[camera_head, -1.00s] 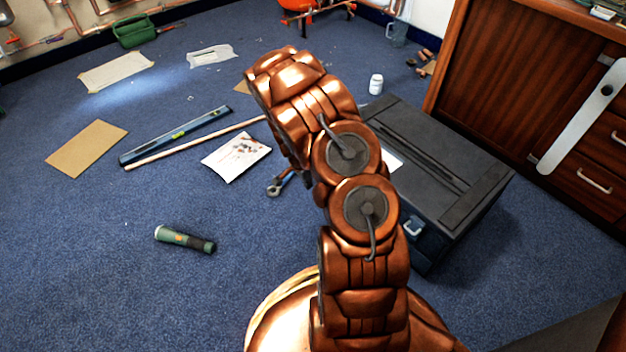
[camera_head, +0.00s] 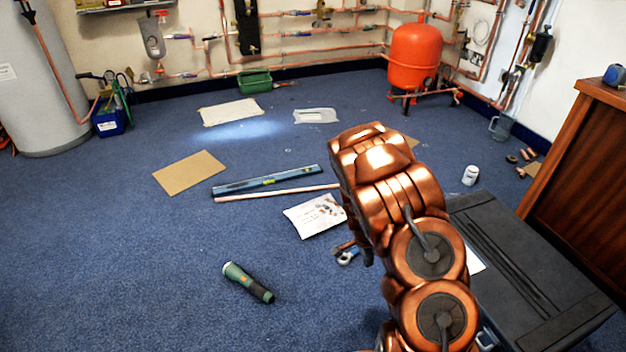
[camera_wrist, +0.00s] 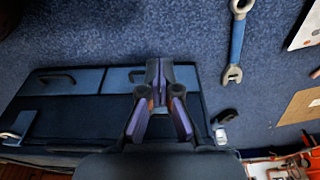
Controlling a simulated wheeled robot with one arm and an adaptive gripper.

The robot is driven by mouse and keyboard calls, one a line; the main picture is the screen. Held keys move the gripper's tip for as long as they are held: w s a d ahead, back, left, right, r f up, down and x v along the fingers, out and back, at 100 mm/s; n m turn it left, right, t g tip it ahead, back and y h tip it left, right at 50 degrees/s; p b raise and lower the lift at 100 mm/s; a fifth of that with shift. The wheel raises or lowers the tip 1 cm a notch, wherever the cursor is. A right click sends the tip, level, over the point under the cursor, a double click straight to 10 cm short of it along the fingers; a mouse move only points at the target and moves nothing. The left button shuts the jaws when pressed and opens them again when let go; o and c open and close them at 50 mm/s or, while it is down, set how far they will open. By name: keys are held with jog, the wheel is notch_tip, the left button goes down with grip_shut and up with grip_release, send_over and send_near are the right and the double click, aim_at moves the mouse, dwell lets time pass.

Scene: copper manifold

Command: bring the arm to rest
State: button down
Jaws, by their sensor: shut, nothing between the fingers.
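My arm (camera_head: 400,200) is raised in front of the head camera, bent, with its copper links over the floor left of the black toolbox. In the wrist view my gripper (camera_wrist: 161,72) is shut, its fingertips together with nothing between them. Behind it in that view is the dark toolbox (camera_wrist: 75,110) with blue edges. The gripper's fingers are hidden by the arm in the head view.
The black toolbox (camera_head: 530,270) stands close at the arm's right. A blue-handled wrench (camera_wrist: 236,45) lies on the carpet. A green torch (camera_head: 248,282), a spirit level (camera_head: 268,181) and a leaflet (camera_head: 314,215) lie to the left.

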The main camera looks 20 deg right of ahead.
jog(key=s+a+r+n+p, duration=0.3)
jog(key=r+p, duration=0.4)
jog(key=r, duration=0.7)
jog(key=s+a+r+n+y+p, duration=0.15)
jog(key=a+r+p, duration=0.35)
jog(key=r, duration=0.9)
jog(key=s+a+r+n+h+p, duration=0.1)
jog(key=s+a+r+n+p, duration=0.25)
jog(key=r+p, duration=0.75)
jog(key=s+a+r+n+p, duration=0.3)
jog(key=s+r+p, duration=0.3)
jog(key=r, duration=0.5)
jog(key=s+a+r+n+g+y+p, duration=0.1)
jog(key=s+a+r+n+p, duration=0.3)
jog(key=s+r, duration=0.5)
jog(key=s+a+r+n+p, duration=0.3)
jog(key=s+r+p, duration=0.4)
jog(key=r, duration=0.8)
jog(key=shift+s+a+g+y+p, duration=0.15)
jog(key=shift+a+g+y+p, duration=0.25)
jog(key=shift+a, duration=0.2)
